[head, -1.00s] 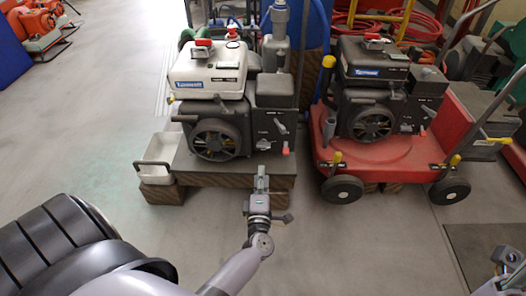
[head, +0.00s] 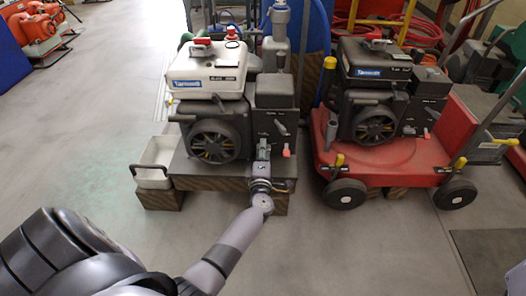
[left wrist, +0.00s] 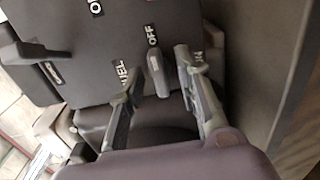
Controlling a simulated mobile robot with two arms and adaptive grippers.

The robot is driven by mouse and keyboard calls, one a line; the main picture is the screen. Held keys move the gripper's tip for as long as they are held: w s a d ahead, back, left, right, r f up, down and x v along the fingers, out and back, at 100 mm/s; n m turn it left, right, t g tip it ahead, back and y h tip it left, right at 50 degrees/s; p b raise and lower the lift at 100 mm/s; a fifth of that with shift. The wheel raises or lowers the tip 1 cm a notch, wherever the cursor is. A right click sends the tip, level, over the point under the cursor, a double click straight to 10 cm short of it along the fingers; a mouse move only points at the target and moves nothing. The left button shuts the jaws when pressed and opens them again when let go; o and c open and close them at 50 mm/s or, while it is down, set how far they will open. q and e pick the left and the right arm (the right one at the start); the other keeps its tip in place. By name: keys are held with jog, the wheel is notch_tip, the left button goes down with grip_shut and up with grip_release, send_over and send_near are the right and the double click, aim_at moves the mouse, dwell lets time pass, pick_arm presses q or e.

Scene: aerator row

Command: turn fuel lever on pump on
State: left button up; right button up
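The pump with the white tank (head: 207,72) stands on a wooden block base. Its fuel lever (left wrist: 158,75) is a short grey handle on the dark panel in the left wrist view, its upper end pointing at the OFF label (left wrist: 152,36). The FUEL label (left wrist: 122,72) is beside it, and the ON label (left wrist: 198,57) is partly hidden behind a finger. My left gripper (head: 262,152) is at the pump's front, also in the left wrist view (left wrist: 156,64). It is open, one finger on each side of the lever; contact is unclear. In the head view it hides the lever.
A red-tipped lever (head: 287,151) is just right of my left gripper. A black pump (head: 375,100) on a red wheeled cart (head: 390,165) stands to the right. A white tray (head: 153,178) is at the pump's left. The floor in front is open.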

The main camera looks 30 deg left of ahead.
pick_arm(q)
jog(key=shift+c, duration=0.5)
grip_shut()
